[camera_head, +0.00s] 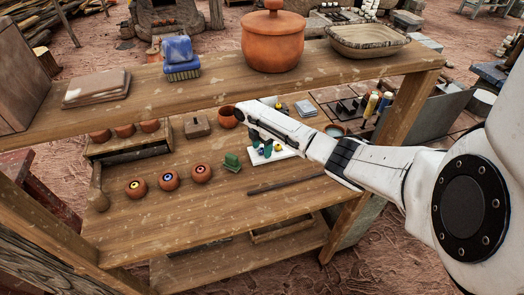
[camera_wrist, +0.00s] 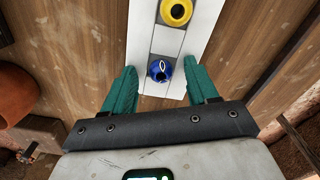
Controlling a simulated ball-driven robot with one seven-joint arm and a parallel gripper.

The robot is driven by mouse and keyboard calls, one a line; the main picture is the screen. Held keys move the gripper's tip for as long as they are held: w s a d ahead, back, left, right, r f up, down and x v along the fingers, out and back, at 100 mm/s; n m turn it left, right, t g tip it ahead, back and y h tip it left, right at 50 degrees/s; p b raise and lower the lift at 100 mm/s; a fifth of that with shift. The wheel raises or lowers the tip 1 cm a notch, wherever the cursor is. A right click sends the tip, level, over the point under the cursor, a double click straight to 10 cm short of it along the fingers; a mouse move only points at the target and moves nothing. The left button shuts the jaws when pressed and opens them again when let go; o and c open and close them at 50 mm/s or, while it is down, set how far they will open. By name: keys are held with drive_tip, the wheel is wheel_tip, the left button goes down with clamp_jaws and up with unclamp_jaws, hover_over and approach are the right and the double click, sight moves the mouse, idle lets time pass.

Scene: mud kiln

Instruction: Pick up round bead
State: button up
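A blue round bead (camera_wrist: 160,70) with a pale hole lies on a white strip (camera_wrist: 165,40) with grey squares. A yellow ring-shaped bead (camera_wrist: 176,11) lies farther up the same strip. My gripper (camera_wrist: 160,76) is open, its two teal fingers on either side of the blue bead, with gaps visible between finger and bead. I cannot tell how far above the strip the fingertips are. In the head view the white strip (camera_head: 285,154) is on the shelf under my arm, which partly hides it and the small beads there.
Three clay cups (camera_head: 169,181) with coloured contents stand at the left of the lower shelf. A green block (camera_head: 231,161) is beside the strip, and a dark rod (camera_head: 285,184) lies in front. The upper plank (camera_head: 215,88) runs above, bearing a lidded pot (camera_head: 272,42).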

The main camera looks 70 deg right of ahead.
drive_tip(key=shift+s+a+f, duration=0.1)
drive_tip(key=shift+f, duration=0.15)
drive_tip(key=shift+a+f, duration=0.15)
drive_tip(key=shift+f, duration=0.05)
clamp_jaws()
drive_tip(key=shift+r, duration=0.2)
wheel_tip(320, 180, up, 4)
drive_tip(key=shift+s+f+b, duration=0.15)
drive_tip(key=shift+f+b, duration=0.05)
drive_tip(key=shift+b, duration=0.15)
drive_tip(key=s+a+r+p, duration=0.4)
drive_tip(key=s+r, duration=0.5)
drive_tip(key=s, duration=0.3)
drive_tip(key=shift+s+a+r, duration=0.15)
drive_tip(key=shift+s+r, duration=0.15)
drive_tip(key=shift+s, duration=0.05)
